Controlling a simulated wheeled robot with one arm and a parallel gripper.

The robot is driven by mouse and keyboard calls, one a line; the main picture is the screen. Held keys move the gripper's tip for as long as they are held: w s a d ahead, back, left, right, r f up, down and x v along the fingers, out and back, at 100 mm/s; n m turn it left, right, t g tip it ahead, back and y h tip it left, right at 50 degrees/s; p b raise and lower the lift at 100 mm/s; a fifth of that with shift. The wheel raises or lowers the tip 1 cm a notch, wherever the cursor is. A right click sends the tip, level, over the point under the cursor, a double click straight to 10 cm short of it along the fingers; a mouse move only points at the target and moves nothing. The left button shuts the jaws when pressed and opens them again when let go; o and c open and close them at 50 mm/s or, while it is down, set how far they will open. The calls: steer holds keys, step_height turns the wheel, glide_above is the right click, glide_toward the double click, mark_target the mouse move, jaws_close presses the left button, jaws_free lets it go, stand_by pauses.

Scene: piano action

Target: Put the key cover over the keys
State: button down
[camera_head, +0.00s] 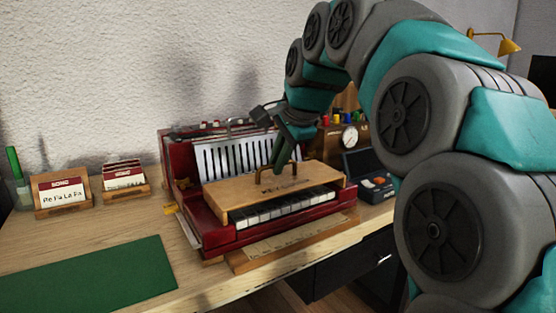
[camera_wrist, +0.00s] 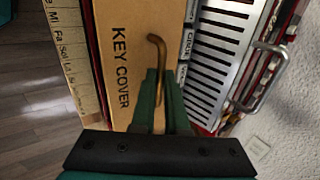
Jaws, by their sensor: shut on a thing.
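The key cover (camera_head: 240,196) is a wooden board with a dark bent handle (camera_head: 267,177) on top. It also shows in the wrist view (camera_wrist: 120,15), where its lettering reads "KEY COVER". It lies over the rear part of the keys, and the front ends of the white keys (camera_head: 285,206) show below its front edge. My gripper (camera_head: 281,165) is shut on the handle from above. In the wrist view the green fingers (camera_wrist: 155,105) close around the handle, and part of it is hidden between them. Whether the cover rests on the red piano (camera_head: 222,238) or hovers just above it I cannot tell.
A wooden strip with note names (camera_head: 290,242) lies in front of the piano. A silver grille (camera_head: 235,157) stands behind the cover. A gauge box (camera_head: 345,138) and a small dark device (camera_head: 370,175) are to the right. A green mat (camera_head: 95,275) and card holders (camera_head: 62,191) are left.

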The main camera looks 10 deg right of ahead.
steer(key=c, duration=0.8)
jaws_free()
steer(key=shift+f, duration=0.1)
steer(key=shift+c, duration=0.2)
